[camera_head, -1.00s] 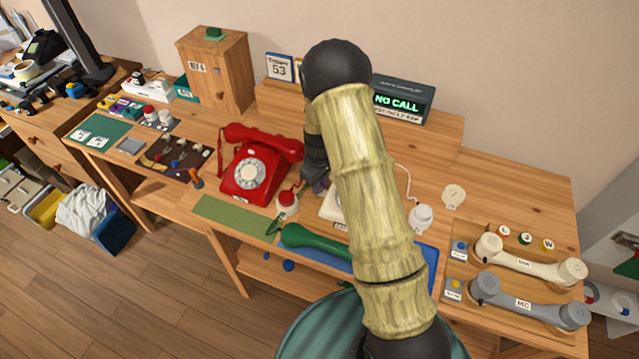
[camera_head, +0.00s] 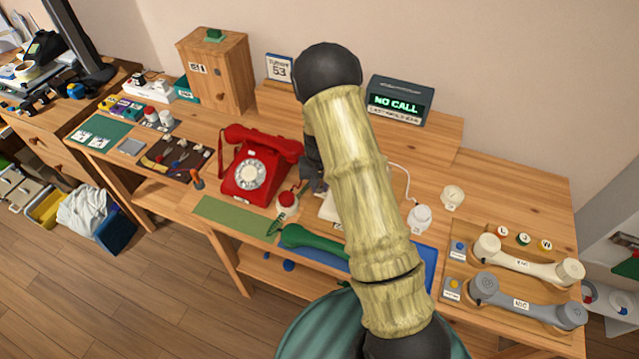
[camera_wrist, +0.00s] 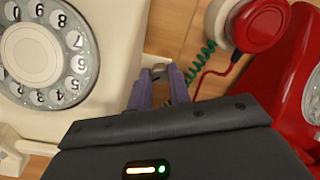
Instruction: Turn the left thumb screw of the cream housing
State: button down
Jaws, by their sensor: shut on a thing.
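The cream housing (camera_wrist: 110,100) with its grey-ringed dial (camera_wrist: 45,55) fills the left of the wrist view. In the head view only a sliver of the cream housing (camera_head: 328,208) shows beside my arm. My gripper (camera_wrist: 160,80) is at the housing's right side in the wrist view, its purple-grey fingers close together. It is shut on a small metallic thumb screw (camera_wrist: 159,67) whose tip shows between the fingertips. How far the screw is turned cannot be told. In the head view my arm hides most of the gripper and the screw.
A red phone (camera_head: 255,170) stands close to the gripper, also at right in the wrist view (camera_wrist: 292,85). A red-and-white capped part (camera_wrist: 255,22) with a green coiled cord is near the fingers. A green handset (camera_head: 308,238) lies in front. Cream and grey handsets rest at right.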

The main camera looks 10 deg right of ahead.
jog(key=m, duration=0.3)
jog(key=shift+r+m+p, duration=0.1)
jog(key=shift+m+p, duration=0.25)
jog(key=shift+m, duration=0.05)
jog(key=m, duration=0.3)
jog(key=shift+m+p, duration=0.3)
jog(key=shift+p, duration=0.1)
jog(key=m+p, duration=0.1)
jog(key=m, duration=0.2)
jog(key=shift+m, duration=0.3)
jog(key=m+p, duration=0.1)
jog(key=m, duration=0.2)
jog(key=shift+m, duration=0.3)
jog(key=m+p, duration=0.2)
jog(key=m, duration=0.4)
jog(key=shift+p, duration=0.4)
jog(key=m+p, duration=0.1)
jog(key=m, duration=0.4)
jog(key=shift+p, duration=0.35)
jog(key=shift+w, duration=0.1)
jog(key=c, duration=1.3)
grip_release()
